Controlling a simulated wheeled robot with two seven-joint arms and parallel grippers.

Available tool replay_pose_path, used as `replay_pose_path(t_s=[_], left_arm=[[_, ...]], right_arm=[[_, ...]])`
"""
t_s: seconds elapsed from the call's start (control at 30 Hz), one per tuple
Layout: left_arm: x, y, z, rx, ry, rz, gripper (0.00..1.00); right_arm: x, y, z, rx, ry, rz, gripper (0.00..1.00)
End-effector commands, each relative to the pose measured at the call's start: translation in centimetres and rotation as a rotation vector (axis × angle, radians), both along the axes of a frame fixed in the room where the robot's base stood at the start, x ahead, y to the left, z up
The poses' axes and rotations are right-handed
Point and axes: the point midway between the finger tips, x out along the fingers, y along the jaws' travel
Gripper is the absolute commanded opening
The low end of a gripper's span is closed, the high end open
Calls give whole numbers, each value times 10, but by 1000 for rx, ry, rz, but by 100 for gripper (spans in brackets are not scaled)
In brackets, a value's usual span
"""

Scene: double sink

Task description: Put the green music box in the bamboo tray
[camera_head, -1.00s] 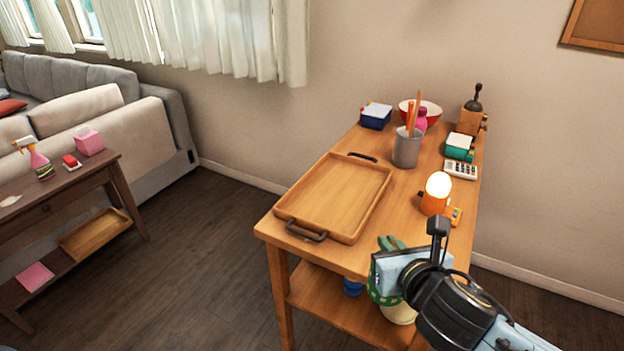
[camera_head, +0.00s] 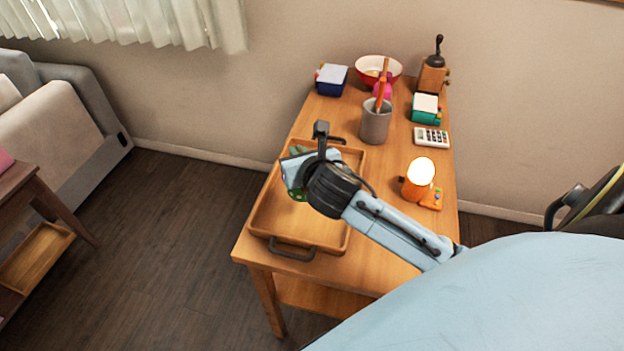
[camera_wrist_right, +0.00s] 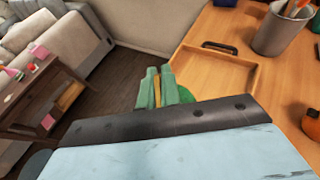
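The bamboo tray (camera_head: 263,213) lies on the wooden table, with dark handles at its near and far ends. My right gripper (camera_head: 298,150) is above the tray's left part. My left gripper is not in view.
Along the tray's right and far side stand a grey pencil cup (camera_head: 375,124), a glowing orange lamp (camera_head: 418,178), a calculator (camera_head: 431,137), a teal box (camera_head: 425,115), a blue box (camera_head: 331,85), a red bowl (camera_head: 362,68) and a wooden grinder (camera_head: 432,78). The visible tray floor is clear.

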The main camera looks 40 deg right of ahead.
Motion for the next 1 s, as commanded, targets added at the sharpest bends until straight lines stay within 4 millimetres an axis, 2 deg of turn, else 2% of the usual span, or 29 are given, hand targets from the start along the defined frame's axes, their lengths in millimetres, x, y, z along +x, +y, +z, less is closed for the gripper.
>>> replay_pose_path(t_s=[0.07,0.3,0.5,0.7,1.0], left_arm=[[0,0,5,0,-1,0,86],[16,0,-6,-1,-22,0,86],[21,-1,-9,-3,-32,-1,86],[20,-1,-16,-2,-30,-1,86],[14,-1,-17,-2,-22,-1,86]], right_arm=[[1,-5,-5,2,7,-13,0],[1,-6,-52,2,10,-17,0],[1,-6,-71,1,7,-16,0],[1,-6,-99,1,8,-16,0],[1,-6,-102,-1,5,-14,0]])
